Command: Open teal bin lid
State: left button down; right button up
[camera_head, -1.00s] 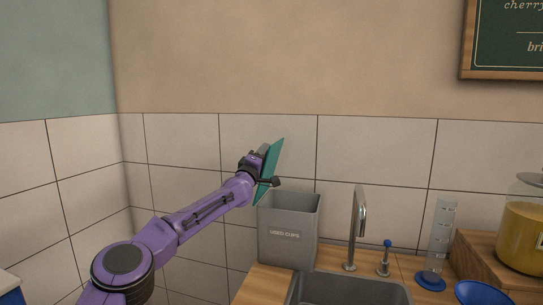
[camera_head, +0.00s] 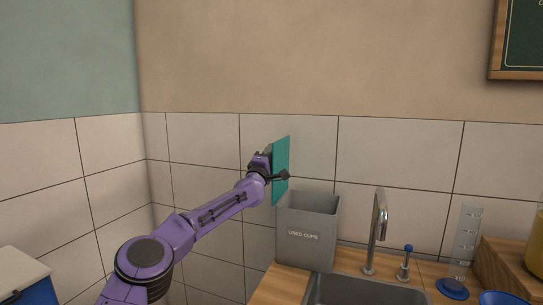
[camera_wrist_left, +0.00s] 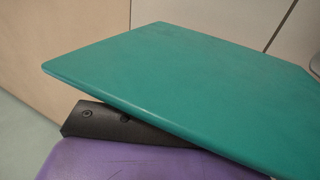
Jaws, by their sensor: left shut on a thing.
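The teal lid (camera_head: 281,160) stands nearly upright above the left side of the grey bin (camera_head: 307,248) labelled USED CUPS, whose top is open. My left gripper (camera_head: 273,170) is shut on the teal lid; a dark finger shows on its near side. In the left wrist view the lid (camera_wrist_left: 190,85) fills much of the picture as a flat teal panel, with a dark gripper finger below its edge. Whether the lid is joined to the bin is hidden. My right gripper is not in view.
A sink (camera_head: 365,290) with a metal faucet (camera_head: 379,228) lies right of the bin. A blue-topped dispenser (camera_head: 405,262) and a clear graduated cylinder (camera_head: 466,245) stand further right. A tiled wall is behind. A white box with blue (camera_head: 22,275) is at lower left.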

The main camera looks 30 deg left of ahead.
pick_arm(q)
jog(key=c, duration=0.9)
grip_release()
jog(key=shift+o, duration=0.2)
jog(key=shift+s+f, duration=0.1)
jog(key=shift+s, duration=0.1)
jog(key=b+v, duration=0.5)
jog(key=v, duration=0.5)
